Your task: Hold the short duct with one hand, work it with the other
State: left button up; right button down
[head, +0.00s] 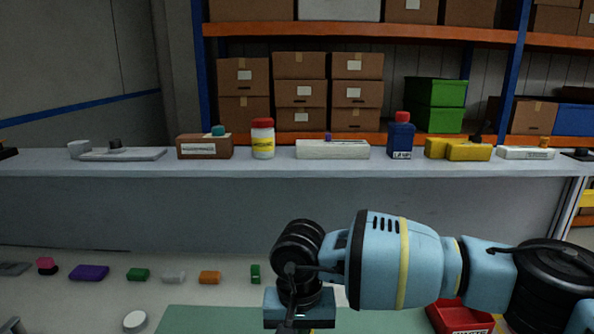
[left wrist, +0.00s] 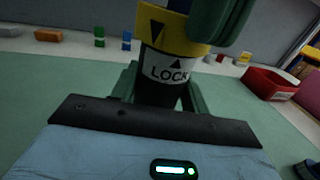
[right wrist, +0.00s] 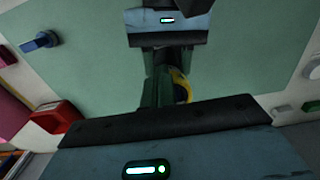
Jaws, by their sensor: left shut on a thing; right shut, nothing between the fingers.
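The short duct has a yellow collar with a dark arrow, and a black body with a white band (left wrist: 165,70) marked LOCK with another arrow. The two arrows stand offset from each other. My left gripper (left wrist: 155,92) is shut on the dark body below the band. In the right wrist view only a bit of the duct's yellow collar (right wrist: 182,88) shows, beside the fingers. My right gripper (right wrist: 160,82) is shut and empty; its green fingers appear beside the collar, and I cannot tell whether they touch it. In the head view my arm hides the duct.
A green mat (head: 200,319) covers the bench. Small coloured blocks, such as a purple one (head: 88,272), line the back. A grey shelf (head: 270,167) behind carries several items.

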jog(key=shift+w+a, duration=0.1)
jog(key=shift+a, duration=0.25)
jog(key=shift+s, duration=0.45)
jog(key=shift+r, duration=0.1)
notch_tip(320, 180, up, 6)
jog(key=shift+f, duration=0.1)
dwell(0.5)
pick_arm(q)
jog(key=o, duration=1.4)
jog(key=shift+c, duration=0.2)
